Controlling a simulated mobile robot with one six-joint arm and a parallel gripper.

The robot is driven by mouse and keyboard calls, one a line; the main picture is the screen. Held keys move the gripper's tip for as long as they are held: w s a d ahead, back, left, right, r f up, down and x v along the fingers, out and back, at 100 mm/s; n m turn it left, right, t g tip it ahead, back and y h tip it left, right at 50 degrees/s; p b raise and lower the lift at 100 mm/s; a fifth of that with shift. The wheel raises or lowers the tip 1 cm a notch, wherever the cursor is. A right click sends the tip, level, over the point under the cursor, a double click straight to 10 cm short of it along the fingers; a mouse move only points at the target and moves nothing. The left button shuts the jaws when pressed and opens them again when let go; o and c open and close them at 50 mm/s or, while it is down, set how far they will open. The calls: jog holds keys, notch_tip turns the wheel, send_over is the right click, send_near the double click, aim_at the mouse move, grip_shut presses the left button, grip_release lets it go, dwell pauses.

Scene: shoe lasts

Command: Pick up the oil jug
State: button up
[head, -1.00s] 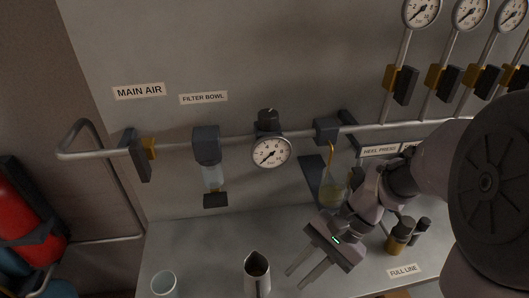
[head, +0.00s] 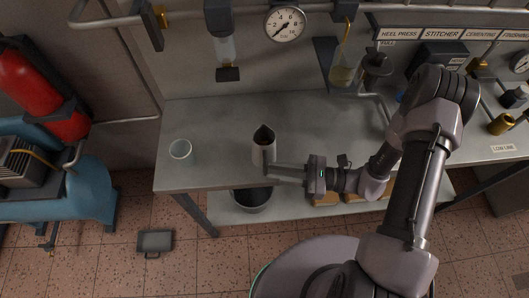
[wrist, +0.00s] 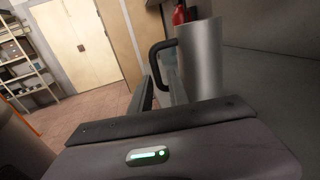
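The oil jug (head: 264,153) is a grey metal jug with a dark open top. It stands upright near the front edge of the workbench (head: 215,175) in the head view. In the wrist view the jug (wrist: 203,58) rises just beyond my fingers, its black handle (wrist: 154,62) on the left side. My gripper (head: 270,173) is level, right of the jug and low beside it, fingers pointing left. The fingers (wrist: 161,84) stand apart with a gap, and the handle shows in line with that gap. I cannot tell whether the handle is between them.
A dark bucket (head: 251,198) sits on the lower shelf. Pipes and a gauge (head: 285,23) run along the wall behind. The bench between cup and jug is clear.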

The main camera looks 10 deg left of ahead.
jog(key=a, duration=0.3)
jog(key=a+b, duration=0.1)
jog(key=a, duration=0.2)
jog(key=shift+s+a+r, duration=0.15)
jog(key=shift+s+a, duration=0.05)
jog(key=shift+a, duration=0.1)
jog(key=shift+d, duration=0.1)
grip_shut()
dwell(0.9)
